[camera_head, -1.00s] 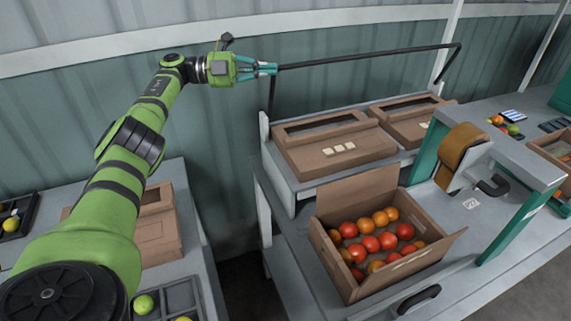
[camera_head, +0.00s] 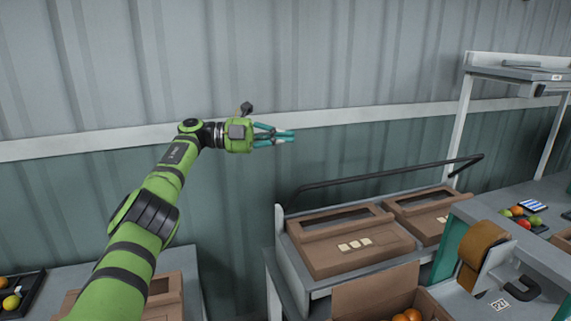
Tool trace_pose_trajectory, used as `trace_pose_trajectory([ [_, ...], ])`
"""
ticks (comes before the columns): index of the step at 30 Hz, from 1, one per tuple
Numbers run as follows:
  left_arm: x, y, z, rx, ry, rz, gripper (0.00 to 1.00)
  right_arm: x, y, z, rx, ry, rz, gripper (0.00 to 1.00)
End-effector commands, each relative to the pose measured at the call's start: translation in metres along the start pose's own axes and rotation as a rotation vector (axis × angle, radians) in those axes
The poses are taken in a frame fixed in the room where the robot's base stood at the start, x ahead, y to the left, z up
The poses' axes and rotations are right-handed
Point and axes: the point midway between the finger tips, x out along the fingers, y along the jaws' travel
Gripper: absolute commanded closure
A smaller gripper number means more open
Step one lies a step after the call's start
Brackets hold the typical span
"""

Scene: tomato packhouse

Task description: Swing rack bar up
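The rack bar (camera_head: 390,174) is a thin black rod with bent ends. It stands low above the back of the rack (camera_head: 283,262), behind the flat brown cartons. My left gripper (camera_head: 292,136), green with teal fingers, is up and to the left of the bar's left end, in front of the wall. Clear space shows between its fingertips and the bar, and nothing is seen in it. Its fingers show nearly edge-on, so their opening is unclear. My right gripper is not in view.
Two flat cartons (camera_head: 350,247) lie on the rack. An open carton (camera_head: 375,293) with tomatoes stands in front. A tape dispenser (camera_head: 482,255) is at the right. The wall area above the bar is clear.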

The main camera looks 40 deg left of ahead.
Motion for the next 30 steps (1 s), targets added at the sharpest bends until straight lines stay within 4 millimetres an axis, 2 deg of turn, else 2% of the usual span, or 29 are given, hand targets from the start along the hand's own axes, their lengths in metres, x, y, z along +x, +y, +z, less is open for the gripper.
trace_pose_trajectory([
  [3, 0.000, -0.017, 0.001, 0.002, 0.001, -0.002, 1.00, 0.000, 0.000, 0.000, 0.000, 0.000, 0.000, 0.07],
  [7, 0.000, -0.025, 0.001, 0.001, 0.002, 0.000, 1.00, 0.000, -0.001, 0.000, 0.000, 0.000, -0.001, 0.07],
  [21, 0.000, -0.026, 0.001, 0.000, 0.002, 0.000, 1.00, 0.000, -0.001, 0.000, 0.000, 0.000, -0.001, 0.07],
  [26, -0.005, -0.019, 0.003, 0.032, -0.016, 0.006, 1.00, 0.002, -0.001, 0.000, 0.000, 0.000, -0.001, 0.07],
  [30, -0.022, 0.005, 0.009, 0.156, -0.074, 0.031, 1.00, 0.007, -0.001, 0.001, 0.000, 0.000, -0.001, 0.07],
])
